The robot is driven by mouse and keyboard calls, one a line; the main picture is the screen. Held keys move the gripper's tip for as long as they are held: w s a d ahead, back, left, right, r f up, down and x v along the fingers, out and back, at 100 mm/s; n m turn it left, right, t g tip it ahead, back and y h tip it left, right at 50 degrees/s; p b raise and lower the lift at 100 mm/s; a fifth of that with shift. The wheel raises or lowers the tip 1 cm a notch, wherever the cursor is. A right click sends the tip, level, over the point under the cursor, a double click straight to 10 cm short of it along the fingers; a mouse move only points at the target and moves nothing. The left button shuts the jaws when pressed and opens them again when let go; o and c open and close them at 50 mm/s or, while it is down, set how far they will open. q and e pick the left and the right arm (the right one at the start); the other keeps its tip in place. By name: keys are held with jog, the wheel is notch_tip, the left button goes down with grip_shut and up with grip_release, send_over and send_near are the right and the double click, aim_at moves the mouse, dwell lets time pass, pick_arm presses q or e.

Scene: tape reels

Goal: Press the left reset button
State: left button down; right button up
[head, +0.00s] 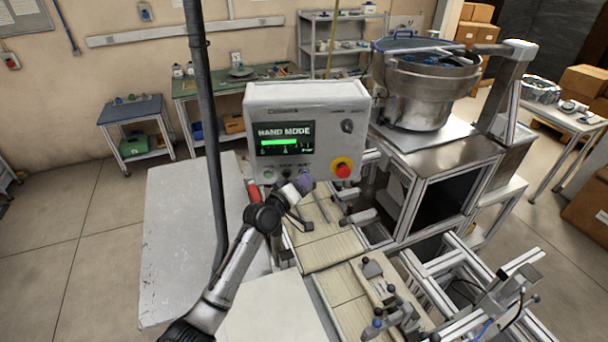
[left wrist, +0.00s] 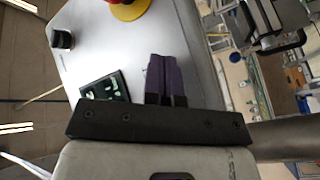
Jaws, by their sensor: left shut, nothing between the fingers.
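The control box (head: 255,115) is light grey, with a lit screen (head: 286,140) reading "HAND MODE". A small pale green button (head: 268,175) sits under the screen's left side; labels along that row are too small to read, so I cannot tell which is the left reset button. My left gripper (head: 304,181) is shut and empty, its purple fingertips at the box's lower front, right of the pale green button. In the left wrist view the shut fingers (left wrist: 161,62) point at the panel; contact cannot be told. They hide part of the button row. My right gripper is out of view.
A red emergency stop on a yellow base (head: 342,168) is at the panel's lower right, close to my left gripper. A dark knob (head: 347,126) is above it. A dark upright pole (head: 205,120) stands left of the box. A metal bowl feeder (head: 425,90) stands to the right.

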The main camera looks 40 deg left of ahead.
pick_arm(q)
jog(key=shift+s+d+p, duration=0.55)
jog(key=shift+s+p, duration=0.05)
jog(key=shift+p, duration=0.15)
jog(key=shift+s+d+p, duration=1.75)
jog(key=shift+p, duration=0.1)
